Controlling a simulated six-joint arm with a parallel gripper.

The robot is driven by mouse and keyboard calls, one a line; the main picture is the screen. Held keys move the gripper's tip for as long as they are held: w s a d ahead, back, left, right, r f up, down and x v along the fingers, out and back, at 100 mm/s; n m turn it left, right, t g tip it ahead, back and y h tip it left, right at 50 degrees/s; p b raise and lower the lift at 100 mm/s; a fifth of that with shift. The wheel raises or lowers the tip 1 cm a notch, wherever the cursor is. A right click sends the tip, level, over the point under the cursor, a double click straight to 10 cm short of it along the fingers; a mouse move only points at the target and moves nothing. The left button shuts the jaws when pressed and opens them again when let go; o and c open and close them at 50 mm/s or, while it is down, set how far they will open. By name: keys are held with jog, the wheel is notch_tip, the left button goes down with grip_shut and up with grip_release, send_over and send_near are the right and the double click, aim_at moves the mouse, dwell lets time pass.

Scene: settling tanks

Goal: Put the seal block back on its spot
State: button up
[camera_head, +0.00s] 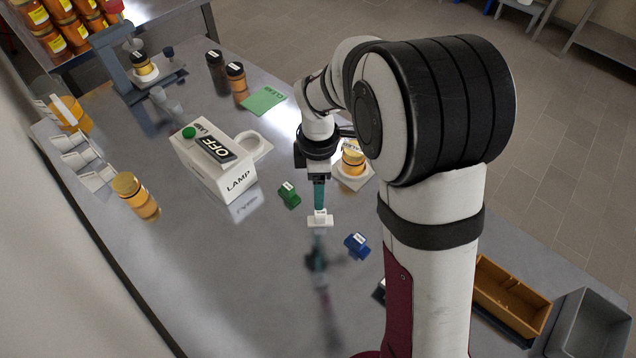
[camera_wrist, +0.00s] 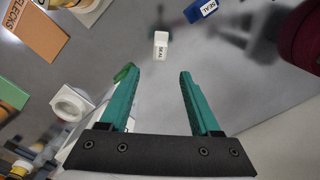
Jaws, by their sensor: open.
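A small white block with a SEAL label (camera_wrist: 160,46) is on the grey tabletop, just beyond my fingertips in the wrist view. In the head view a white piece (camera_head: 320,221), wide and low with a raised middle, lies directly below my fingertips. A blue block (camera_head: 357,245) lies to its lower right; it also reads SEAL in the wrist view (camera_wrist: 200,10). A green block (camera_head: 289,196) lies to its upper left, and its label is unreadable. My gripper (camera_wrist: 157,75) has its teal fingers apart and nothing between them. I cannot tell which spot is the block's.
A white LAMP box (camera_head: 213,165) with an OFF sign stands to the left. An amber jar (camera_head: 353,157) on a white base stands close to my wrist. Another jar (camera_head: 137,196) is farther left. A brown tray (camera_head: 510,297) and grey tray (camera_head: 590,325) are at lower right.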

jog(key=s+d+r+m+y, duration=0.1)
jog(key=s+r+m, duration=0.4)
jog(key=s+m, duration=0.6)
jog(key=s+d+r+m, duration=0.3)
jog(key=s+r+m, duration=0.1)
jog(key=s+m, duration=0.8)
jog(key=shift+s+d+r+m+y, duration=0.15)
jog(key=shift+s+r+m+y, duration=0.2)
jog(key=shift+s, duration=0.3)
